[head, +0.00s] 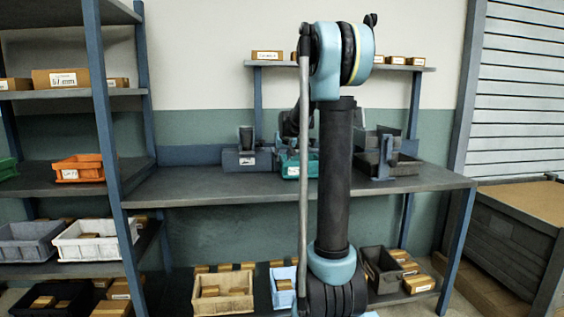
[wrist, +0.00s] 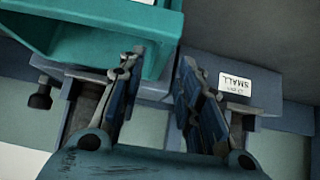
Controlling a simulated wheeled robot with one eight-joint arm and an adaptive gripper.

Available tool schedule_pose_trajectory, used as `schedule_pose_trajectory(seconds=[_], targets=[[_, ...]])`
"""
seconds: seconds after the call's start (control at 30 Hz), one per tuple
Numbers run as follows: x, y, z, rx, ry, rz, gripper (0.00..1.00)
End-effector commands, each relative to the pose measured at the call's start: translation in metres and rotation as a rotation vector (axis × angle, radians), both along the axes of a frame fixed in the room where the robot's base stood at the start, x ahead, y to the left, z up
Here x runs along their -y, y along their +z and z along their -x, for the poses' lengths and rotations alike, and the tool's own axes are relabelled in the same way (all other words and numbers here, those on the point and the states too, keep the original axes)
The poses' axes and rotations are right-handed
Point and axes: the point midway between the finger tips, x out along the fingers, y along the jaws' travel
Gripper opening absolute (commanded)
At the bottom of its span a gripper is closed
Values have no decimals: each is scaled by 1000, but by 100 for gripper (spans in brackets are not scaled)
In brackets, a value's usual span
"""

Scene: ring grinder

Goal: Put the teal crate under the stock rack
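The teal crate (head: 290,171) stands on the workbench in the head view, partly hidden behind my arm. It also shows in the wrist view (wrist: 62,52), with its open inside at the upper left. My gripper (wrist: 160,65) is open, with its two fingers apart at the near right corner of the crate. The crate's side edge lies by the gap between the fingertips; I cannot tell whether they touch it. In the head view my arm hides the gripper. A shelf rack (head: 104,120) stands at the left; I cannot tell whether it is the stock rack.
A grey-blue bin (head: 238,160) stands close beside the crate, and its label shows in the wrist view (wrist: 262,97). A dark fixture (head: 385,160) stands on the bench (head: 200,186) at the right. Below are a tan bin (head: 222,304), a blue bin and a dark bin.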

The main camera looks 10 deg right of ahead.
Motion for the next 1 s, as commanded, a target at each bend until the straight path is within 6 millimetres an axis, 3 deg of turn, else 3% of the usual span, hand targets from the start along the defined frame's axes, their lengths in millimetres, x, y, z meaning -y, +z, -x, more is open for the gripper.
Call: schedule_pose_trajectory(seconds=[0.4,0.8,0.87,1.0], targets=[[0,40,40,0,-1,0,32],[1,48,53,-5,-1,0,32],[1,46,62,-14,-2,0,32],[2,33,106,-63,-1,1,32]])
